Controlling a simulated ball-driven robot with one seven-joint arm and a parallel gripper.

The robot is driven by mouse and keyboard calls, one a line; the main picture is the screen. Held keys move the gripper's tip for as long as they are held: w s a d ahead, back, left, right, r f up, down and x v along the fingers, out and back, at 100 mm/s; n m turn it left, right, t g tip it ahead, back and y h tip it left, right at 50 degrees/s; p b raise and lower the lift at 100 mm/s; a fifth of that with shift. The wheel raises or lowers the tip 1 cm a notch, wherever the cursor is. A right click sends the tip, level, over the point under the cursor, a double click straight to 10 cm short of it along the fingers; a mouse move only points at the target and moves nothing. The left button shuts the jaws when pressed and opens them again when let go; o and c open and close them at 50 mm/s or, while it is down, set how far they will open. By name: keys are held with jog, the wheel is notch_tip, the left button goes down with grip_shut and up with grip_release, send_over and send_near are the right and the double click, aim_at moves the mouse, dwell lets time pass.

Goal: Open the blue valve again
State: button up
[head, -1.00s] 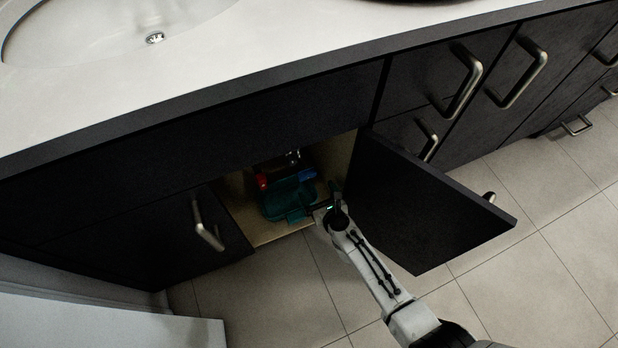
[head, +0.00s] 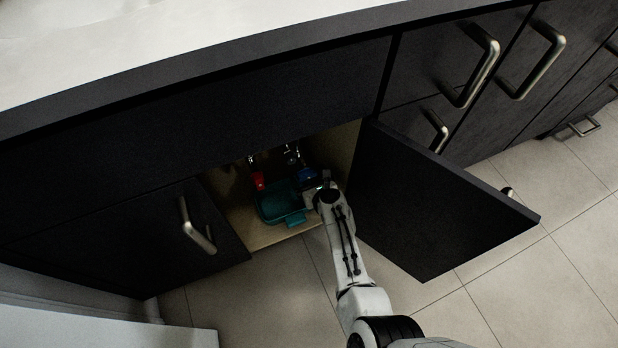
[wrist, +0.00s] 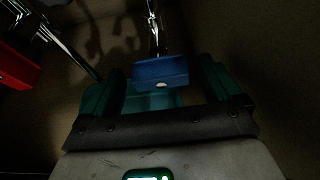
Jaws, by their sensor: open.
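The blue valve (head: 306,174) is a blue block-shaped handle on a metal pipe inside the open cabinet. In the wrist view the blue valve (wrist: 160,72) lies straight ahead, in line with the gap between my fingers. My gripper (wrist: 161,78) is open, with one finger on each side of the valve. I cannot tell whether either finger touches it. In the head view my gripper (head: 318,186) is inside the cabinet opening, beside the valve and partly hidden by my own wrist.
A red valve (head: 259,180) is left of the blue one. A teal bin (head: 272,213) sits on the cabinet floor below. The open dark door (head: 440,205) stands close to the right of my arm. The left door (head: 120,240) is shut.

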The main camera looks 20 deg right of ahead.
jog(key=c, duration=1)
jog(key=shift+c, duration=0.2)
jog(key=n+h, duration=0.2)
jog(key=shift+a+n, duration=0.25)
jog(key=shift+n, duration=0.05)
jog(key=n+h, duration=0.1)
jog(key=n+h+b, duration=0.1)
jog(key=n, duration=0.1)
jog(key=shift+a+f+t+b, duration=0.15)
jog(key=shift+f+t+b, duration=0.15)
jog(key=shift+t, duration=0.1)
jog(key=n+b, duration=0.1)
jog(key=n+h+b, duration=0.1)
jog(key=n+t+b, duration=0.1)
jog(key=n, duration=0.1)
jog(key=shift+a+f+h, duration=0.15)
jog(key=shift+f+h, duration=0.1)
jog(key=shift+h, duration=0.15)
jog(key=shift+a+n+t+h+b, duration=0.1)
jog(key=shift+n+t+h+b, duration=0.4)
jog(key=shift+n+b, duration=0.8)
jog(key=shift+n, duration=0.4)
